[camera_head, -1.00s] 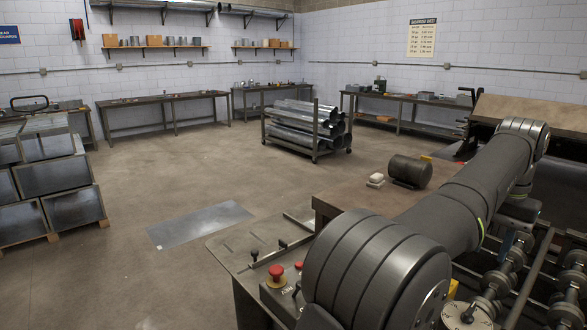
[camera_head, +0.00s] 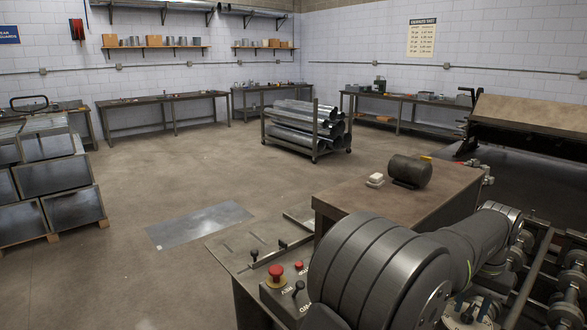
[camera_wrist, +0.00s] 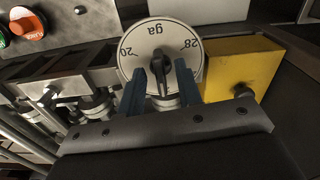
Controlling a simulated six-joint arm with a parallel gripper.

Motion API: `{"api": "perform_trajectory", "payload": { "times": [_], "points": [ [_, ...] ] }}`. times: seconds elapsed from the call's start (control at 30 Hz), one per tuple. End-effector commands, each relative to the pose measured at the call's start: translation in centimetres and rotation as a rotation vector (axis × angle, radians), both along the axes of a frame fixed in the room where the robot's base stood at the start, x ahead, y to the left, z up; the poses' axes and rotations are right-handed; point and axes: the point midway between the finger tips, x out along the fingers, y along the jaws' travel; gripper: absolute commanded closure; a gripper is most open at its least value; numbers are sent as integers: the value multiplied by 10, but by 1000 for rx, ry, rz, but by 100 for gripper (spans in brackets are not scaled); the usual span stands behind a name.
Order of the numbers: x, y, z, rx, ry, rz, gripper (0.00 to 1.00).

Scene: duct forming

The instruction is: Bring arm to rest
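My arm (camera_head: 375,270) fills the lower right of the head view, with its forearm reaching low toward the right. My gripper (camera_wrist: 160,68) shows in the wrist view as two blue fingers standing apart. Between and just beyond them is a round, pale dial (camera_wrist: 137,35) marked 20, 28 and "ga", with a dark pointer knob (camera_wrist: 164,62). Gaps show between the fingers and the knob, so nothing is held. Depth between fingertips and dial is hard to judge. In the head view the fingers are mostly hidden by my arm.
A yellow block (camera_wrist: 240,68) sits right of the dial and an orange button (camera_wrist: 27,22) upper left. In the head view, a control box has a red button (camera_head: 277,271). A brown bench (camera_head: 440,190) carries a dark cylinder (camera_head: 410,170).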

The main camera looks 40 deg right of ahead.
Motion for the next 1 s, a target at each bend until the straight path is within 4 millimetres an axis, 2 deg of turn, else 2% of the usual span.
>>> {"api": "perform_trajectory", "payload": {
  "times": [0.6,1.0],
  "points": [
    [-1,0,0,1,1,485,68],
    [-2,-1,0,1,1,622,68]
  ]
}}
